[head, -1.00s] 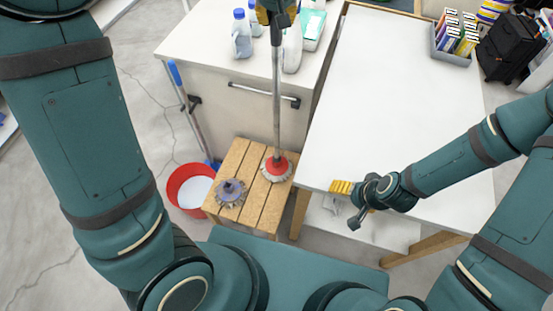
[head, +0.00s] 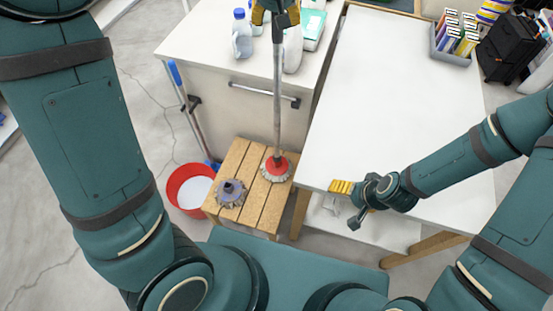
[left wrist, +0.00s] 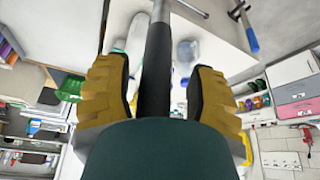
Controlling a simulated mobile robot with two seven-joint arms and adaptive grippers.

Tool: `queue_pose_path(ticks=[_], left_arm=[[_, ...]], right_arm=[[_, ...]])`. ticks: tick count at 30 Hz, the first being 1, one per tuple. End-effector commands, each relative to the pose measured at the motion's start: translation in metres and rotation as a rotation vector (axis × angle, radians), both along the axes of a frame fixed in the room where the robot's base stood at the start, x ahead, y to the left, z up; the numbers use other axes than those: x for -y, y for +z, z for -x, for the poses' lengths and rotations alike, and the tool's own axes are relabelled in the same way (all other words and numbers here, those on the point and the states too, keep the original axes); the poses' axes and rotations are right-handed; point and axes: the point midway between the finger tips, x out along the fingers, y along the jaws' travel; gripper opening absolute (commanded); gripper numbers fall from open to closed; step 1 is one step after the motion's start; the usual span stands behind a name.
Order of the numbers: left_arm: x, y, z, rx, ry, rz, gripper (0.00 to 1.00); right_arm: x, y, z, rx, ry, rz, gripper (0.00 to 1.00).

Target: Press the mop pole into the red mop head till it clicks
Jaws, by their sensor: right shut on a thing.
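The mop pole (head: 277,95) stands almost upright, grey with a black upper part. It also shows in the left wrist view (left wrist: 155,75). Its lower end meets the red mop head (head: 277,166) on the slatted wooden stool (head: 238,160); whether it is seated cannot be told. My left gripper (head: 272,16) is at the pole's top, cut by the frame edge. In the left wrist view its yellow fingers (left wrist: 154,95) stand either side of the pole, with gaps on both sides. My right gripper (head: 350,198) is shut at the white table's (head: 400,95) near edge; its lower finger is partly hidden.
A second, purple-grey mop head (head: 231,192) sits on the stool's left side. A red bucket (head: 190,188) stands left of it. Bottles (head: 242,38) stand on the white cabinet (head: 215,45) behind. A blue-handled pole (head: 188,105) leans on the cabinet. The table top is largely clear.

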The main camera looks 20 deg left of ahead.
Motion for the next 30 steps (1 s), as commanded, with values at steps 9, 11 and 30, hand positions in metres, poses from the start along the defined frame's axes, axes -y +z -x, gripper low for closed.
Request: queue_pose_path(ticks=[9,11,30], left_arm=[[0.001,0.009,0.007,0.007,-0.001,0.002,0.56],[0.002,0.017,0.011,0.007,-0.001,0.002,0.56],[0.005,0.074,0.043,0.011,0.0,0.004,0.56]], right_arm=[[0.008,-0.022,0.009,-0.05,-0.023,0.011,0.59],[0.008,-0.022,0.009,-0.05,-0.023,0.011,0.59],[0.008,-0.021,0.009,-0.047,-0.023,0.009,0.59]])
